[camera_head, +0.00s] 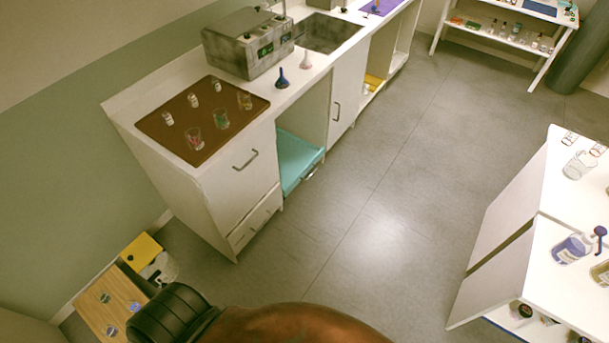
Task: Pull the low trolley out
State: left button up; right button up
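A low teal-topped unit (297,158) sits in the open bay under the white counter, between a drawer cabinet and a cupboard door. It looks like the low trolley. Its front edge, with a small handle (311,174), is about level with the counter front. Its wheels cannot be made out. Neither gripper shows; only dark and brown parts of my own body fill the bottom edge, well apart from the trolley.
The grey floor (350,220) in front of the bay is clear. A white table (540,235) with bottles stands at right. A wooden board (106,302) and yellow item (141,249) are at lower left. A brown tray (228,134) with glasses lies on the counter.

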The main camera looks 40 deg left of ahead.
aim_at(296, 156)
jog(key=i, duration=2)
jog(key=u, duration=2.85)
